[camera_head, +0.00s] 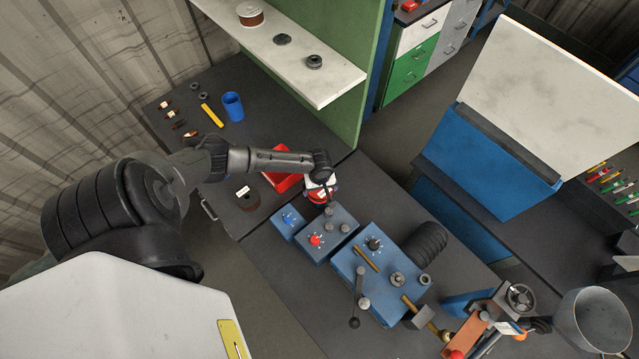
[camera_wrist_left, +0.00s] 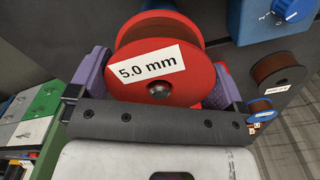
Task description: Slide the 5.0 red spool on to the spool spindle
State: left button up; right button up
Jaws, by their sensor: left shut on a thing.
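My left gripper (camera_head: 322,180) is above the workbench, by the small blue boxes. In the left wrist view its purple fingers (camera_wrist_left: 158,72) are on either side of the red spool (camera_wrist_left: 125,88), and it is shut on it. The spool's white label reads "5.0 mm" and its face with the central hole points toward the wrist camera. In the head view only a little of the red spool (camera_head: 317,198) shows below the gripper. My right gripper is not in view.
A red tray (camera_head: 283,180) and a dark brown labelled spool (camera_head: 247,201) are left of the gripper. Blue control boxes (camera_head: 315,238) with knobs stand close below it. A green panel (camera_head: 352,98) rises behind.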

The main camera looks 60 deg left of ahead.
pick_arm(q)
jog(key=shift+f, duration=0.25)
jog(key=o, duration=1)
jog(key=shift+r, duration=0.1)
jog(key=shift+w+r, duration=0.1)
jog(key=shift+r, duration=6.8)
